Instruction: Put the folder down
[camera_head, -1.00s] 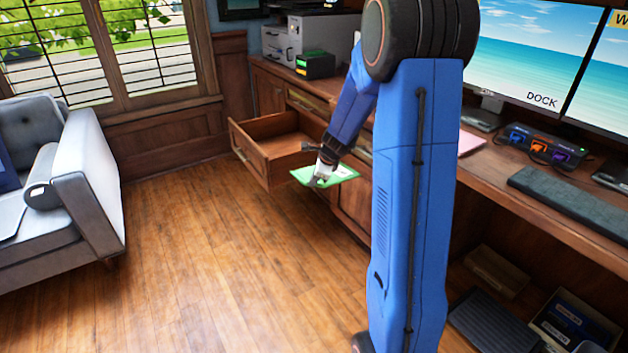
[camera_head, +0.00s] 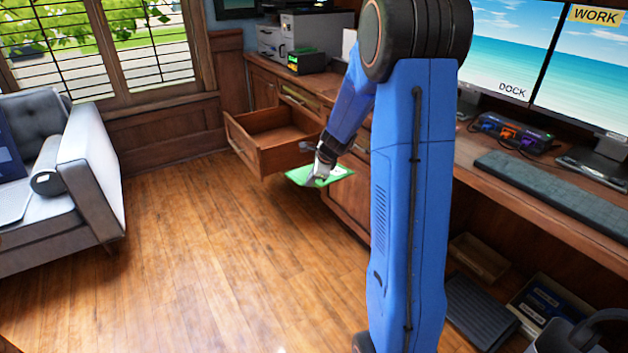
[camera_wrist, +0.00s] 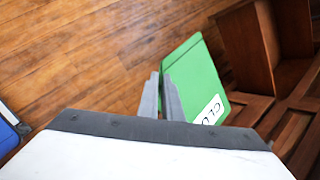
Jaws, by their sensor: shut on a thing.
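The green folder (camera_head: 337,173) is held by my gripper (camera_head: 316,180) in front of the cabinet, near the open drawer. It hangs in the air above the floor. In the wrist view the green folder (camera_wrist: 192,75) lies between and beyond the two grey fingers of my gripper (camera_wrist: 163,85), which are shut on its edge. A white label with the letters "CLU" shows on the folder; the rest of the label is cut off from sight. The fingertips are small in the head view.
An open, empty-looking wooden drawer (camera_head: 262,150) juts out left of the folder. The desk (camera_head: 490,165) holds monitors, a keyboard (camera_head: 550,190) and a dock (camera_head: 512,132). A grey sofa (camera_head: 85,185) stands left. The wood floor (camera_head: 215,260) between is clear.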

